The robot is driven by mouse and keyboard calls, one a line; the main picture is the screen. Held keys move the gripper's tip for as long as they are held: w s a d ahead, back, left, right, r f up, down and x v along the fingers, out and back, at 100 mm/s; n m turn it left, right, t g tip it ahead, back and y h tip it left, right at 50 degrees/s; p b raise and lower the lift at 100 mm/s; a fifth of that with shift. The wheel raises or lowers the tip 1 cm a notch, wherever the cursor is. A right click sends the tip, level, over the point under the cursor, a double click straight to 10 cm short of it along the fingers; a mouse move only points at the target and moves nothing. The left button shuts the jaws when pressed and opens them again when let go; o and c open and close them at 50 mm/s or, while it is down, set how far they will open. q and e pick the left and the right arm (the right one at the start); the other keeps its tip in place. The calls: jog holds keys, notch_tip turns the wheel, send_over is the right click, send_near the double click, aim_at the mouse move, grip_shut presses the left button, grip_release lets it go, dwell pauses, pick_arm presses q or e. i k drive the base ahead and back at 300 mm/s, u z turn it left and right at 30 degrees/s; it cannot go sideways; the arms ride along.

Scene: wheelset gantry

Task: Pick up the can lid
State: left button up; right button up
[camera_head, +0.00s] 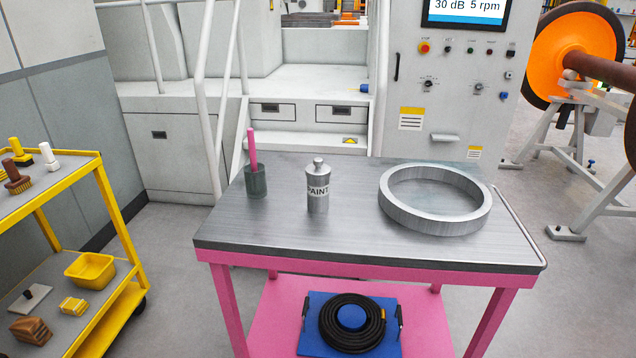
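A silver paint can (318,196) labelled "PAINT" stands upright on the grey top of a pink table (290,243), near its middle. The can lid (319,166), a small silver piece with a round knob, sits on top of the can. Neither of my grippers shows in the head view.
A dark cup (256,183) with a pink-handled tool (252,146) stands left of the can. A large metal ring (436,221) lies to its right. A coiled black cable (358,323) is on the lower shelf. A yellow cart (125,309) stands at left.

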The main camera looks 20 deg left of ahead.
aim_at(316, 170)
jog(key=k, duration=0.5)
jog(key=u, duration=1.95)
jog(key=i, duration=1.3)
jog(key=z, duration=1.95)
